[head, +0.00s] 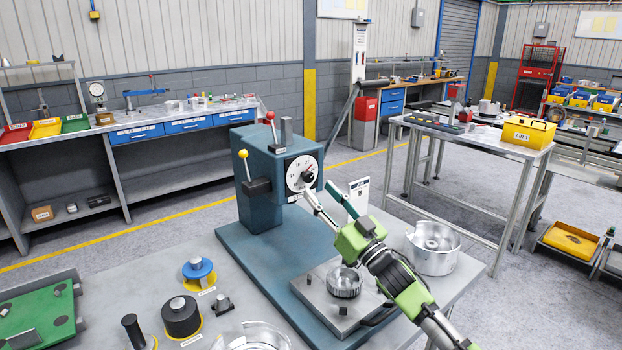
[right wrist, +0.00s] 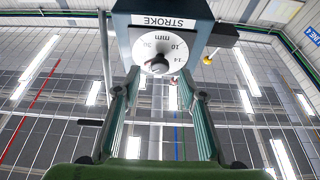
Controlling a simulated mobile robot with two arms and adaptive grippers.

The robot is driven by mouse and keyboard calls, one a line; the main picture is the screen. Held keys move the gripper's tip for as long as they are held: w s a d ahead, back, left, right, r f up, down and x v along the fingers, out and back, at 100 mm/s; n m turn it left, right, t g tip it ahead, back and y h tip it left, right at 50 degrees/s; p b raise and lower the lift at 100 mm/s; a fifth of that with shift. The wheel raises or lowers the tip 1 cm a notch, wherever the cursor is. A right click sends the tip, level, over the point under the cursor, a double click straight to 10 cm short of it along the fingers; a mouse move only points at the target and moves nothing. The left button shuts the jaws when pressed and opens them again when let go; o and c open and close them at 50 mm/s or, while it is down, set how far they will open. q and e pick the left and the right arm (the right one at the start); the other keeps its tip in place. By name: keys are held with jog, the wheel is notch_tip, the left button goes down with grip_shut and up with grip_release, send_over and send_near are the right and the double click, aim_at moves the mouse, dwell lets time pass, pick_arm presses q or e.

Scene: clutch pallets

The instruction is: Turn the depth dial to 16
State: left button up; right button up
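The depth dial (head: 301,173) is a white round face with a dark knob and red pointer on the front of a blue-grey press (head: 283,152). In the right wrist view the dial (right wrist: 158,46) sits under a STROKE label and reads mm, with 10 and 14 legible at its right. Its dark knob (right wrist: 156,66) is near the face's lower part; the exact pointer reading is unclear. My right gripper (head: 320,191) is just in front of the dial. Its fingers are spread in the right wrist view (right wrist: 159,78), with nothing between them. My left gripper is not in view.
The press has a yellow-knobbed lever (head: 243,155) at left and a red-knobbed lever (head: 270,116) on top. Below my right arm are a geared part (head: 344,283) on a plate and a metal housing (head: 433,249). A small white sign (head: 359,192) stands behind the gripper.

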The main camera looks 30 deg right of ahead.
aim_at(310, 180)
jog(key=x, duration=0.4)
jog(key=shift+s+p, duration=0.1)
jog(key=shift+p, duration=0.3)
jog(key=shift+w+r, duration=0.1)
jog(key=shift+w, duration=0.4)
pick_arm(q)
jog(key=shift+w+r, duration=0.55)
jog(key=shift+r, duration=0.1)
pick_arm(e)
grip_shut()
